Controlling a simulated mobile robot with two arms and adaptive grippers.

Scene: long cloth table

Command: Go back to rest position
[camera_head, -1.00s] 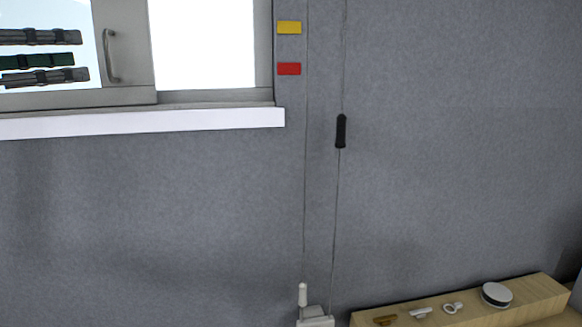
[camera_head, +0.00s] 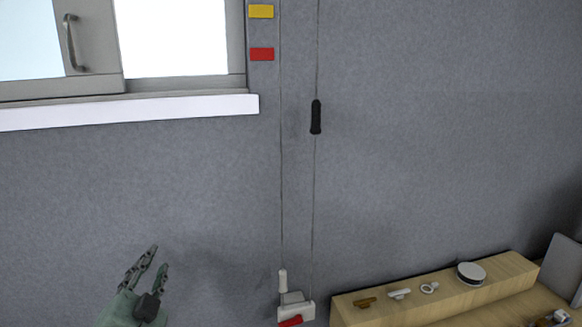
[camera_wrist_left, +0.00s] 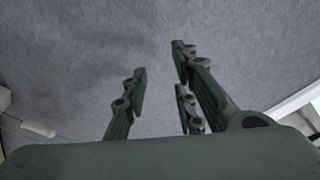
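My left gripper (camera_head: 158,258) is at the lower left of the head view, in front of the grey wall and below the window sill. Its dark jointed fingers are spread apart with nothing between them. The left wrist view shows the same gripper (camera_wrist_left: 160,72) open and empty, with the grey wall behind it. My right gripper is not in view. The sliding window (camera_head: 100,85) at the upper left has a metal handle (camera_head: 70,45). The gripper is clear of both.
A white sill (camera_head: 130,110) juts out under the window. A cord with a black grip (camera_head: 316,117) hangs on the wall above a white box with a red part (camera_head: 290,321). A wooden block (camera_head: 440,297) with small fittings stands at the lower right. The middle wall area is clear.

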